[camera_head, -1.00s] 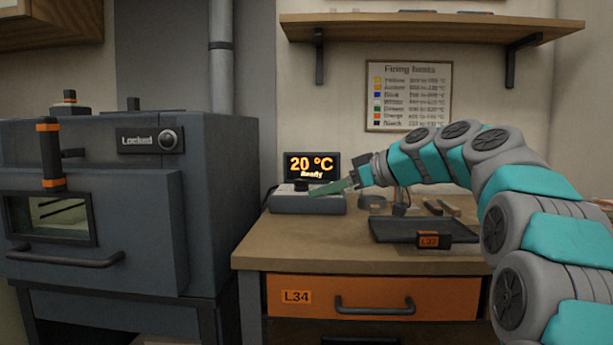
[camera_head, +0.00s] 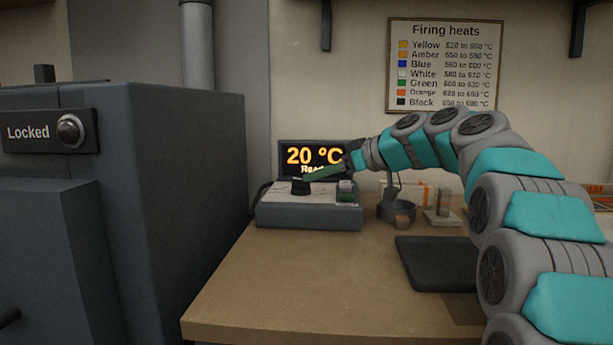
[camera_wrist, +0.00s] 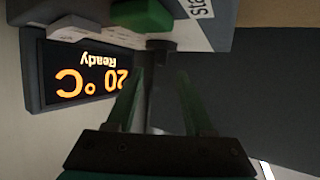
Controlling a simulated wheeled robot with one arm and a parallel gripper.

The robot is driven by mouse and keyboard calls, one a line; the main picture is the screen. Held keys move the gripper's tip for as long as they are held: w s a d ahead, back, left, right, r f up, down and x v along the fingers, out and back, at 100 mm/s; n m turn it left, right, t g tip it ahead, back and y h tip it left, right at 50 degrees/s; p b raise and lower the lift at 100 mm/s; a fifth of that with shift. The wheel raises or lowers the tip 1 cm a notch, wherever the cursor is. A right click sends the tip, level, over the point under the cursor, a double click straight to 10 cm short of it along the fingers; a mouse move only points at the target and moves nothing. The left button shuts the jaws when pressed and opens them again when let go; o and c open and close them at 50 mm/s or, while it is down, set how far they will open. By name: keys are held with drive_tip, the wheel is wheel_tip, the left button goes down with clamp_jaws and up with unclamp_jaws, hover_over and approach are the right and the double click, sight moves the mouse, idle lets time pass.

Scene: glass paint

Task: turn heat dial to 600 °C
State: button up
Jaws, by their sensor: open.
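The control box (camera_head: 310,215) stands on the bench with a black heat dial (camera_head: 300,187) on its pale top. Its display (camera_head: 312,156) reads 20 °C, with Ready below partly hidden by my gripper. My gripper (camera_head: 308,179) reaches in from the right, its green fingers ending at or just above the dial; I cannot tell whether they touch it. In the wrist view the open fingers (camera_wrist: 160,75) point toward a small dark part, probably the dial (camera_wrist: 162,47). The display (camera_wrist: 85,72) appears upside down there.
A green button (camera_head: 346,186) sits right of the dial on the box. A locked kiln (camera_head: 170,200) stands at left. A dark tray (camera_head: 435,275) and small tools lie to the right. The front of the bench (camera_head: 290,290) is clear. A firing heats chart (camera_head: 445,65) hangs behind.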

sight(301, 186)
drive_tip(key=shift+p+x, duration=0.35)
drive_tip(key=shift+x, duration=2.05)
drive_tip(key=shift+d, duration=0.1)
clamp_jaws()
